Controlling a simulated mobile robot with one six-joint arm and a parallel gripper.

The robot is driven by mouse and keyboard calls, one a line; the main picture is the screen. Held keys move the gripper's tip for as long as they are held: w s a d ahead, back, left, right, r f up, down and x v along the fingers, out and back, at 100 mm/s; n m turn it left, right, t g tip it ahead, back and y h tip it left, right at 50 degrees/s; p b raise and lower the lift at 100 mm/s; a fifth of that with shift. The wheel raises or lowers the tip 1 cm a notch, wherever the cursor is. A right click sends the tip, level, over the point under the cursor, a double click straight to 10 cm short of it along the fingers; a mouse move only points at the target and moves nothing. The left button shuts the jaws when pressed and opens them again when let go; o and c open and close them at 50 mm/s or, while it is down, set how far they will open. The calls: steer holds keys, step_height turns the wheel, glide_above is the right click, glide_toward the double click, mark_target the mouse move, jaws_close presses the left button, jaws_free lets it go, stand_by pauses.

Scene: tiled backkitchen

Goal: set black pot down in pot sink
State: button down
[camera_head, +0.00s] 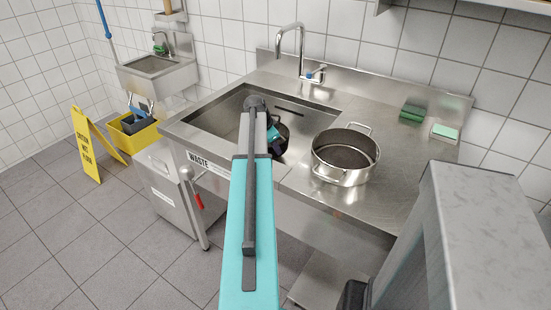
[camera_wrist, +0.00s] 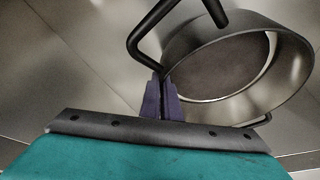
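The pot sink (camera_head: 205,122) is a steel basin set in the counter, left of centre in the head view. My gripper (camera_head: 275,143) is down inside it, partly hidden by my arm. In the wrist view my gripper (camera_wrist: 163,102) is shut on a dark loop handle of the black pot (camera_wrist: 285,88). The pot is tilted in that view, its round opening showing and its inside looking empty. In the head view only a dark bit of the black pot (camera_head: 283,128) shows beside my arm. I cannot tell whether its base touches the sink floor.
A steel pot (camera_head: 345,164) with two handles stands on the counter right of the basin. A tap (camera_head: 291,45) rises behind the basin. Green sponges (camera_head: 412,112) lie at the back right. A hand basin (camera_head: 158,72), yellow bucket (camera_head: 130,138) and yellow floor sign (camera_head: 88,145) are left.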

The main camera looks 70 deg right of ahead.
steer(key=shift+f, duration=0.8)
steer(key=shift+f, duration=0.1)
steer(key=shift+f+p, duration=0.3)
steer(key=shift+f, duration=1.5)
steer(key=shift+f, duration=0.15)
steer(key=c, duration=2)
jaws_free()
steer(key=b+v, duration=0.1)
steer(key=v, duration=1.1)
steer(key=shift+s+r, duration=0.1)
steer(key=shift+r, duration=0.15)
